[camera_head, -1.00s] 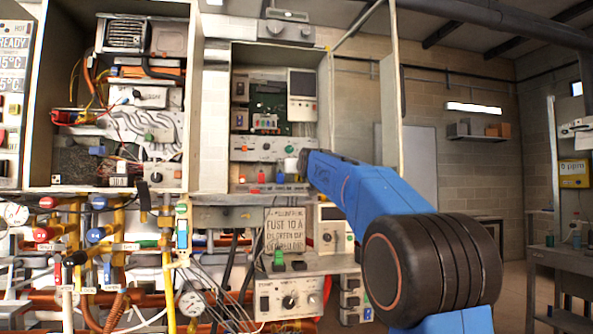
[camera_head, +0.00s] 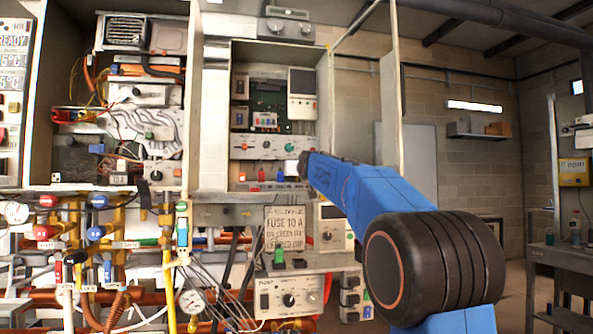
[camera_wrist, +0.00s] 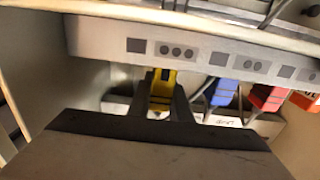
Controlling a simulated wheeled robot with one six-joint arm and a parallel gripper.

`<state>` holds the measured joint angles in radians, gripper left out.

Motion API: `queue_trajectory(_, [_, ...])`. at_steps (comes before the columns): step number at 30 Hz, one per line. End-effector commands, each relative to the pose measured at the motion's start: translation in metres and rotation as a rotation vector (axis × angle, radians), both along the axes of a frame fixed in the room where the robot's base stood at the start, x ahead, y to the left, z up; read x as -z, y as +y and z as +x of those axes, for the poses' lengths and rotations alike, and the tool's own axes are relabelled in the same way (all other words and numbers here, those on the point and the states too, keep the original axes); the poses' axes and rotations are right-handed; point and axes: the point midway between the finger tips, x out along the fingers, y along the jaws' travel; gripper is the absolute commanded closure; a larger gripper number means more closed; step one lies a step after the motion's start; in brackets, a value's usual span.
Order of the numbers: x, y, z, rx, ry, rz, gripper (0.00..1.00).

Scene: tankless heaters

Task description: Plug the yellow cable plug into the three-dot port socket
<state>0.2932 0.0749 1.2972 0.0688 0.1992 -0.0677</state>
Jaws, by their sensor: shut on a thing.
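The yellow plug (camera_wrist: 162,84) is between the fingers of my gripper (camera_wrist: 161,98) in the wrist view. In the head view my gripper (camera_head: 304,166) reaches into the open cabinet from the right; the yellow plug is not clearly visible there.
A blue plug (camera_wrist: 222,93), a red plug (camera_wrist: 268,97) and an orange one (camera_wrist: 303,100) stand right of my gripper in the wrist view. A knob panel (camera_head: 268,147) sits above the plugs.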

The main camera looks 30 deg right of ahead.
Motion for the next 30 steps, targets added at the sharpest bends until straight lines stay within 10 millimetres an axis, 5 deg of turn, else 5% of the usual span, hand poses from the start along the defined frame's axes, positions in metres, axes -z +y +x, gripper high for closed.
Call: queue_trajectory(30, [0.016, 0.0, 0.0, 0.0, 0.0, 0.0, 1.0])
